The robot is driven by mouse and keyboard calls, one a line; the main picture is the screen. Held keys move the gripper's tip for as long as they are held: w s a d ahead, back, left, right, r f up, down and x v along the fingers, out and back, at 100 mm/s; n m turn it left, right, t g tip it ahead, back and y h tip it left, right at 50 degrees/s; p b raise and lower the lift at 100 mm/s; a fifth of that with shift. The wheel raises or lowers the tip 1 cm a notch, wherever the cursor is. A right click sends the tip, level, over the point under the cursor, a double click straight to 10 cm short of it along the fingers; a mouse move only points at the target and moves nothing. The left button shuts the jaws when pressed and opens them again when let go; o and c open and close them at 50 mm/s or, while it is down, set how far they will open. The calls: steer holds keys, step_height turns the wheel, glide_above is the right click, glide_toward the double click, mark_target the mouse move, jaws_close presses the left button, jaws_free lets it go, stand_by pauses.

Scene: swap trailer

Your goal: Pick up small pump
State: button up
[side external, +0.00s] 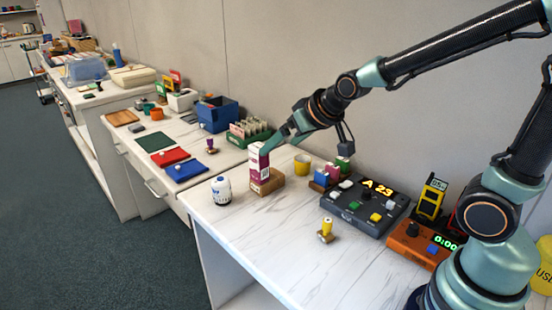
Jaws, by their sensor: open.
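I cannot tell for sure which thing is the small pump. A small white and dark blue rounded device (221,190) stands upright near the left edge of the white marbled counter. A small yellow-topped piece on a wooden base (326,231) stands nearer the front. My gripper (274,142) is at the upper middle, pointing down and left. It is at the top of a white and magenta carton (259,166) and overlaps it in the picture. I cannot tell whether it touches the carton. It is open, and its fingers are small and partly hidden.
A brown block (268,184) sits beside the carton. A yellow cup (302,163), a grey control box (364,207) and an orange timer box (421,243) stand to the right. A lower counter (160,140) with coloured mats lies left.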

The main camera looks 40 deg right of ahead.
steer(key=w+a+f+m+t, duration=0.1)
steer(key=w+a+f+t, duration=0.15)
steer(key=w+f, duration=0.65)
steer(key=m+t+y, duration=0.1)
steer(key=t, duration=0.3)
glide_toward(227, 184)
steer(key=x, duration=0.3)
steer(key=shift+w+f, duration=0.2)
steer(key=shift+w, duration=0.1)
steer(key=x, duration=0.6)
steer(key=shift+r+x, duration=0.1)
steer(key=shift+x, duration=1.35)
steer(key=shift+r+x, duration=0.15)
steer(key=shift+x, duration=1.3)
steer(key=shift+w, duration=0.1)
jaws_close()
steer(key=shift+r, duration=0.1)
